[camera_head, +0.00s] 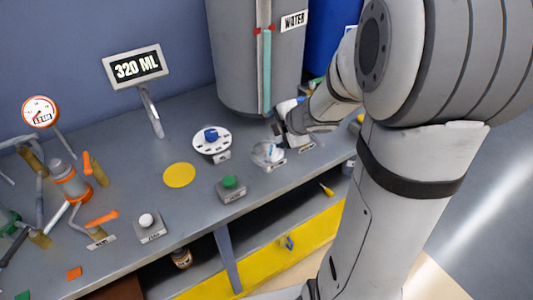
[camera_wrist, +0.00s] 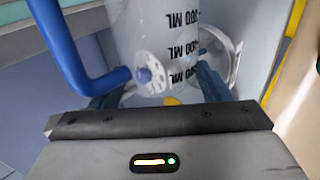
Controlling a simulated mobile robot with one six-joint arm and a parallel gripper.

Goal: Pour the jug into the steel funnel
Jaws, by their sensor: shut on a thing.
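In the head view my gripper (camera_head: 283,130) is over the right part of the bench, in front of the grey tank; the jug is hard to make out there. I cannot clearly identify the steel funnel in either view.
The grey bench (camera_head: 115,195) holds a 320 ML display (camera_head: 136,67), a dial with a blue knob (camera_head: 211,136), a yellow disc (camera_head: 179,175), a green button (camera_head: 229,182) and pipework at left. The grey WATER tank (camera_head: 235,60) stands behind. A yellow drawer (camera_head: 255,262) is below.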

